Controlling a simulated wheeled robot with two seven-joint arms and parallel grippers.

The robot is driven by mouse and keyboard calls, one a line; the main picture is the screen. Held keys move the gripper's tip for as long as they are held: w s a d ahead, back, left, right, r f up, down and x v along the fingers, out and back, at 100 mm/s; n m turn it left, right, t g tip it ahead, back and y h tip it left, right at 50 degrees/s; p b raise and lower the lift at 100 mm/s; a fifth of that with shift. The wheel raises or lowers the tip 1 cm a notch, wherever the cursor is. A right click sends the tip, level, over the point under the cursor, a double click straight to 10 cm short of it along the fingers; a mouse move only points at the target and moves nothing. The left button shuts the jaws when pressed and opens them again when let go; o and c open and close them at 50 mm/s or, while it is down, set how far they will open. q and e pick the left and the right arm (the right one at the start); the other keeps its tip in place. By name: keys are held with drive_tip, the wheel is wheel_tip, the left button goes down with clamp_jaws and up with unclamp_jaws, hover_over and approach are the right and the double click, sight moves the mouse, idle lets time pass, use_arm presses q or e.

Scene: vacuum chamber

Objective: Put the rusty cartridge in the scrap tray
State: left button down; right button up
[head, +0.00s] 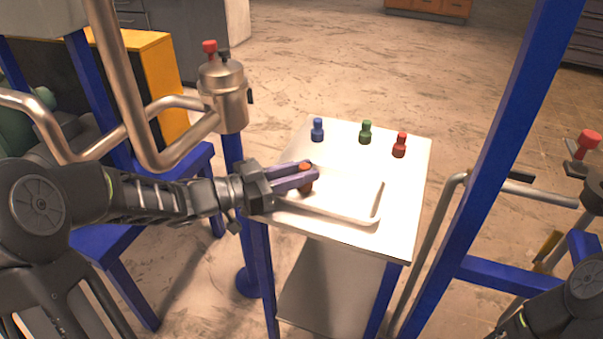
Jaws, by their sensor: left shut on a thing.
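My left gripper (297,179) reaches in from the left over the near left part of a white tray (366,209). It is shut on a rusty orange-brown cartridge (306,187), which shows between and just below the fingers. The fingers hide much of the cartridge. I cannot tell whether its lower end touches the tray floor. The tray is shallow, with a raised rim, and lies on the white top of a small table. Only part of my right arm shows at the bottom right; its gripper is out of view.
A blue cartridge (317,130), a green cartridge (365,132) and a red cartridge (399,145) stand upright along the back of the table (413,178). A metal vessel with pipes (222,92) stands left of the table. A blue frame post (497,130) rises on the right.

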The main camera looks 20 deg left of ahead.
use_arm(q)
drive_tip(key=shift+f, duration=0.1)
drive_tip(key=c, duration=1.3)
unclamp_jaws()
drive_tip(key=shift+o, duration=0.2)
